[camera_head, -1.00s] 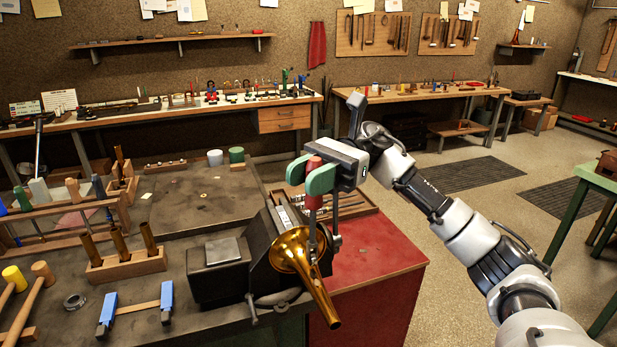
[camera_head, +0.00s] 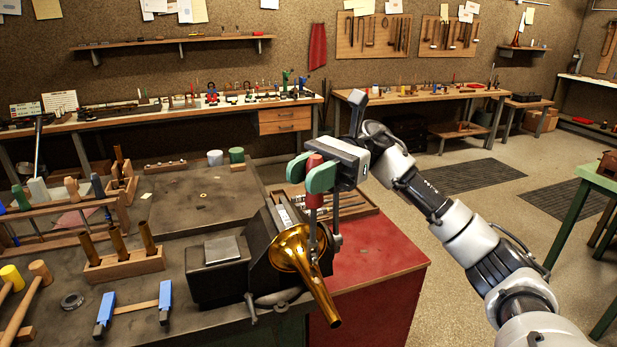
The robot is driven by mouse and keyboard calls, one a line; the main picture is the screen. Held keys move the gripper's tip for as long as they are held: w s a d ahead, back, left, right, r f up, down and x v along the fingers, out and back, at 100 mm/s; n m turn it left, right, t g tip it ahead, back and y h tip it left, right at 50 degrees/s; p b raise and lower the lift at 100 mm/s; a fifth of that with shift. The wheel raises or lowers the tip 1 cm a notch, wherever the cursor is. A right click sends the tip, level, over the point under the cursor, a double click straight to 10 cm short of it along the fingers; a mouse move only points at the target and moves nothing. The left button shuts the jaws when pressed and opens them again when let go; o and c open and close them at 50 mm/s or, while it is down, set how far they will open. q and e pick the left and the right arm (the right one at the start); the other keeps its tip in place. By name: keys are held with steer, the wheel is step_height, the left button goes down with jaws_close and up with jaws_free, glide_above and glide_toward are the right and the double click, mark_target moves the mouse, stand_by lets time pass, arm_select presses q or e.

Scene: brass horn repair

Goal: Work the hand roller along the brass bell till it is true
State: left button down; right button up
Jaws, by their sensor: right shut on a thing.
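The brass bell (camera_head: 318,290) is at the vise (camera_head: 221,268) on the front bench, its wide flare to the upper left and its narrow end pointing down to the right. My right gripper (camera_head: 317,175) has green fingers and is shut on the red handle of the hand roller (camera_head: 314,194). The roller stands upright, its metal lower part reaching down to the bell's flare. Whether it touches the brass I cannot tell. My left gripper is not in view.
A red cabinet top (camera_head: 375,250) is right of the bell. The bench behind the vise (camera_head: 195,205) is mostly clear.

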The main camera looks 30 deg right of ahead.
stand_by(0.6)
steer(key=shift+b, duration=0.45)
steer(key=shift+f+b, duration=0.55)
steer(key=shift+b, duration=0.2)
